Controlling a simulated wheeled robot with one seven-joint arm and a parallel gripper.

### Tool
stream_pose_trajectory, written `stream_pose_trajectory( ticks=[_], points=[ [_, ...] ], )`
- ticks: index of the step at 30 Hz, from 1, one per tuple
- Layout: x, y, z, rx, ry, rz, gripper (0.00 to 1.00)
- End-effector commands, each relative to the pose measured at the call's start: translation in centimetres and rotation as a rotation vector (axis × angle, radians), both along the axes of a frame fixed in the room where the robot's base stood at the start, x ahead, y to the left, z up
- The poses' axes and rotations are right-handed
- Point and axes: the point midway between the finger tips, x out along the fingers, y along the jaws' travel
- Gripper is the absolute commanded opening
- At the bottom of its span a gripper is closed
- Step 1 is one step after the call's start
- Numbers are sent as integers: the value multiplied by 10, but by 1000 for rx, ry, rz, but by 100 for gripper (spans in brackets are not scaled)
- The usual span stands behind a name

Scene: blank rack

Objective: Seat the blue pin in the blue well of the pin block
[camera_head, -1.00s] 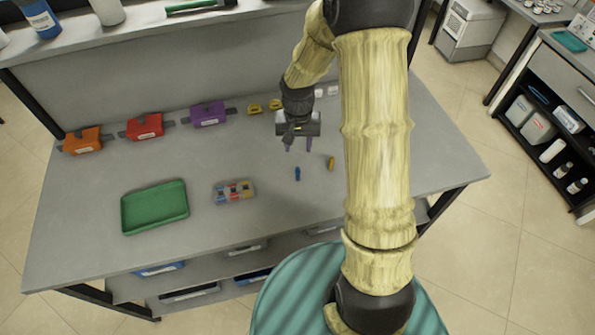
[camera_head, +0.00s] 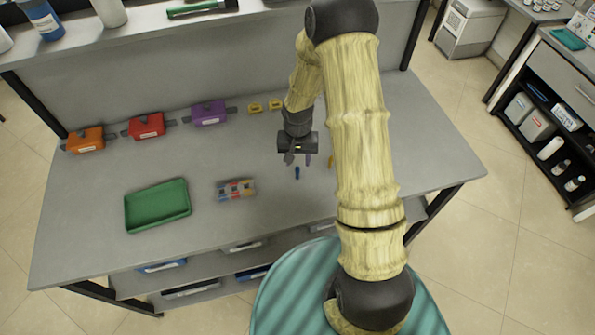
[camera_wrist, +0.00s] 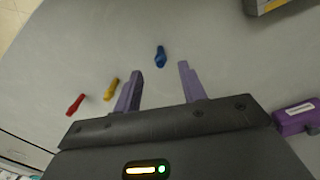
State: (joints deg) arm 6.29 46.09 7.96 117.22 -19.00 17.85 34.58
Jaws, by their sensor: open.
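The blue pin (camera_head: 297,173) stands or lies on the bench, just below my gripper (camera_head: 298,160) in the head view. In the wrist view the blue pin (camera_wrist: 160,56) is ahead of the open fingers of my gripper (camera_wrist: 158,82), between their lines, and not touched. The pin block (camera_head: 236,189) lies on the bench to the left of the pin, with coloured parts on top. Its blue well is too small to make out. My gripper is open and empty.
A yellow pin (camera_wrist: 111,88) and a red pin (camera_wrist: 75,104) are left of the fingers in the wrist view. A green tray (camera_head: 157,206) lies left of the block. Orange (camera_head: 85,139), red (camera_head: 147,126) and purple (camera_head: 209,113) holders line the bench's back. Bench between block and tray is clear.

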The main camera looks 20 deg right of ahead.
Motion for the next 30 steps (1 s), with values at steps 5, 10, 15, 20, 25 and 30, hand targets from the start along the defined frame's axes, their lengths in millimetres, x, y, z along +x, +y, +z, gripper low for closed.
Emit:
stream_pose_trajectory(
  ticks=[5,10,15,20,25,30],
  points=[
    [-2,1,-15,1,5,2,41],
    [-2,1,-35,0,3,1,41],
    [-1,1,-44,0,1,2,41],
    [-1,1,-45,0,0,2,41],
    [-1,1,-45,0,0,2,41],
    [-1,1,-44,0,0,2,41]
  ],
)
